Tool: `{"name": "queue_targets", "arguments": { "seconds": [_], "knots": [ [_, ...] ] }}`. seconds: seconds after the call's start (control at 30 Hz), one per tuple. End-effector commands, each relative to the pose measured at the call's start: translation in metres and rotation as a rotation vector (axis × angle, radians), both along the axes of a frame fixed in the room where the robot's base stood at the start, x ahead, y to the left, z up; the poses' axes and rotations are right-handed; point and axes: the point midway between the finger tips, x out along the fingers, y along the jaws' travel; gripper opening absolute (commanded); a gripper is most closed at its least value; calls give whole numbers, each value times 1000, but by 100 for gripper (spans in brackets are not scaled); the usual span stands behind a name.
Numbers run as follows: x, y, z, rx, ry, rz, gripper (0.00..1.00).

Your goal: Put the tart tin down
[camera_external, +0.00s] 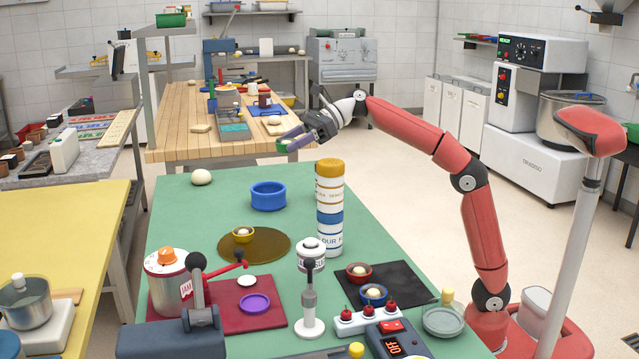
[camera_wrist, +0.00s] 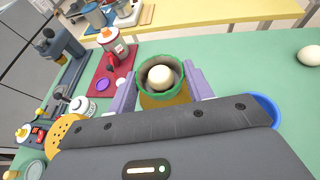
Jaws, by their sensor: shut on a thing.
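The tart tin is a small green round tin with a pale ball of dough in it. In the wrist view the tin (camera_wrist: 142,76) sits between the lilac fingers of my gripper (camera_wrist: 163,88), and the dough ball (camera_wrist: 161,77) shows inside its rim. In the external view my gripper (camera_external: 292,141) is shut on the green tin (camera_external: 283,146), held in the air beyond the far edge of the green table as pictured. A gold-brown round mat (camera_external: 270,248) lies on the table with a small yellow tin (camera_external: 242,235) on it.
A tall flour canister stack (camera_external: 330,220) and a blue round container (camera_external: 268,195) stand on the green table (camera_external: 220,203). A dough ball (camera_external: 201,177) lies at its far left. A purple tin (camera_external: 254,303) lies on a dark red mat (camera_external: 228,313). Red and blue tins sit on a black mat (camera_external: 405,284).

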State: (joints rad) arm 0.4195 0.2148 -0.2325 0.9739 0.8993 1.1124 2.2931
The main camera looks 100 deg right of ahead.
Motion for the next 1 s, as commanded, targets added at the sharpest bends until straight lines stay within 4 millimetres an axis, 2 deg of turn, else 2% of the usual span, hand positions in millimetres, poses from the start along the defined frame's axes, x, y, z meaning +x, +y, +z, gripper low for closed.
{"name": "queue_targets", "arguments": {
  "seconds": [0.03,0.2,0.4,0.57,0.67,0.73,1.0],
  "knots": [
    [15,8,-5,0,3,28,25],
    [53,40,-19,-1,2,115,25],
    [84,71,-25,-2,-1,189,25],
    [90,76,-37,0,0,203,25],
    [89,77,-59,2,1,204,25],
    [89,77,-83,1,2,202,25],
    [89,77,-151,1,1,202,25]
  ]
}}
